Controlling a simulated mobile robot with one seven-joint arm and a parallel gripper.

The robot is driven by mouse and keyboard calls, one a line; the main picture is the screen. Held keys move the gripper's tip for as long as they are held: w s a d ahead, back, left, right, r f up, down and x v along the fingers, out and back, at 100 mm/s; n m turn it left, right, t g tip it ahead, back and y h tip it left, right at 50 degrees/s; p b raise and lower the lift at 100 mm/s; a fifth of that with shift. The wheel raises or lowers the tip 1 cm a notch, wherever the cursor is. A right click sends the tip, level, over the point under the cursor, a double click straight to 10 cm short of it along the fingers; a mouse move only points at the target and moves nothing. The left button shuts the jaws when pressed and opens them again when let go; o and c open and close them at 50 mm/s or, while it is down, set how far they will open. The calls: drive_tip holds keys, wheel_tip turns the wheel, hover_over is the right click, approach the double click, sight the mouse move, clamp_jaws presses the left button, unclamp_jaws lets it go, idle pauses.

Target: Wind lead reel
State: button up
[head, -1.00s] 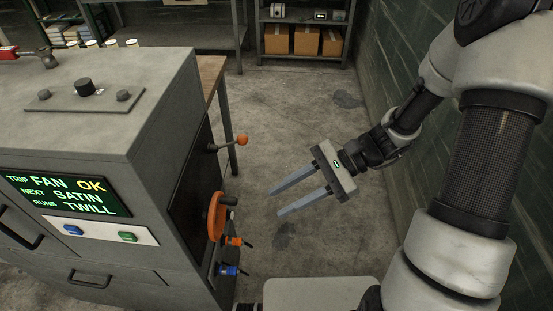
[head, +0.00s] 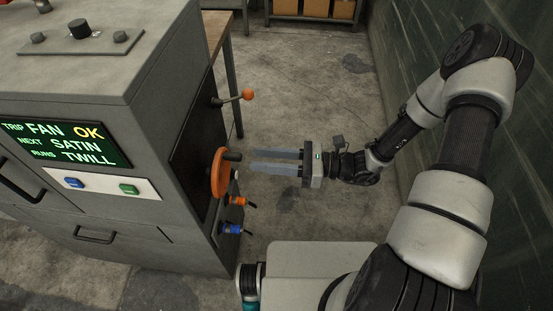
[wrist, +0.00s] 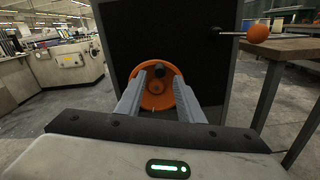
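An orange handwheel (head: 219,174) with a dark crank knob (head: 233,156) is mounted on the dark side panel of a grey machine. In the wrist view the orange wheel (wrist: 156,96) lies straight ahead, seen between my fingers, with its dark knob near the top. My gripper (head: 250,161) points left at the wheel, its two long grey fingers parallel and apart with nothing between them. The fingertips are close to the knob; I cannot tell whether they reach it. My gripper also shows in the wrist view (wrist: 158,84). No part labelled as a lead reel can be told apart.
An orange-ball lever (head: 247,94) sticks out above the wheel. Small orange (head: 238,201) and blue (head: 232,229) fittings sit below it. A display (head: 62,144) reads TRIP FAN OK, NEXT SATIN, RUNS TWILL. A green wall stands at right; a wooden-topped table (head: 216,30) is behind.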

sight(241, 157)
drive_tip(key=shift+w+a, duration=0.2)
drive_tip(key=shift+a, duration=2.45)
drive_tip(key=c, duration=0.9)
